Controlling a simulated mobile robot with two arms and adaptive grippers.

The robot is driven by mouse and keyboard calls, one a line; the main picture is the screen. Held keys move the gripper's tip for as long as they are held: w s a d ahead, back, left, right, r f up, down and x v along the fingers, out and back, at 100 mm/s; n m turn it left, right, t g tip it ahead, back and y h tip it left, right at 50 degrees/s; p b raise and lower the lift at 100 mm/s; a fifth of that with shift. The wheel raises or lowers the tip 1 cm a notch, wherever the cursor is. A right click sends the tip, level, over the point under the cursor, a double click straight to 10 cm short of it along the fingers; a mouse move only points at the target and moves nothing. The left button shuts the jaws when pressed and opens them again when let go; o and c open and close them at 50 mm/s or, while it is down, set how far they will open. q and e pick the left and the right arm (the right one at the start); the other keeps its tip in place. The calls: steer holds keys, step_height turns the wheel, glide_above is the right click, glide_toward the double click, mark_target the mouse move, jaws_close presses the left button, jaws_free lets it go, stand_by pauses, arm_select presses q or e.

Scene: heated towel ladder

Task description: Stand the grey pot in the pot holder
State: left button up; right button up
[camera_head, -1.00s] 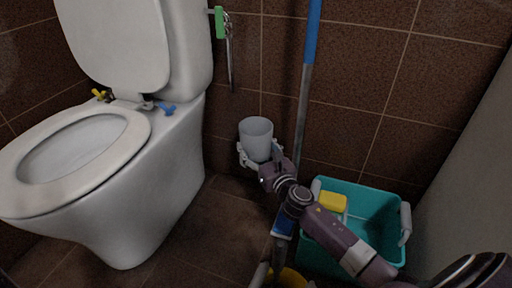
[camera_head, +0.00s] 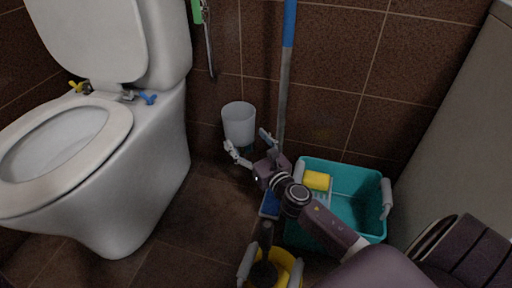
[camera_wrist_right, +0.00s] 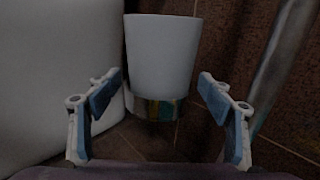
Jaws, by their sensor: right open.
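The light grey pot (camera_head: 239,122) is upright in front of the brown tiled wall, right of the toilet. In the right wrist view the pot (camera_wrist_right: 162,55) is ahead, and its lower end meets a shiny band, seemingly the pot holder (camera_wrist_right: 155,107). The pot looks seated in that band, though the inside of the joint is hidden. My right gripper (camera_head: 252,147) is open and empty, a little below and in front of the pot. In the wrist view its fingers (camera_wrist_right: 160,88) are spread to either side, with gaps to the pot. My left gripper is out of view.
The toilet (camera_head: 150,185) stands close on the left. A blue and grey pole (camera_head: 283,95) leans right of the pot. A teal bucket (camera_head: 345,180) with a yellow sponge (camera_head: 317,180) and a yellow bucket (camera_head: 287,262) stand on the floor. Clear floor lies before the toilet.

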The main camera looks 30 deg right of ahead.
steer(key=s, duration=0.6)
steer(key=shift+a, duration=0.15)
stand_by(0.3)
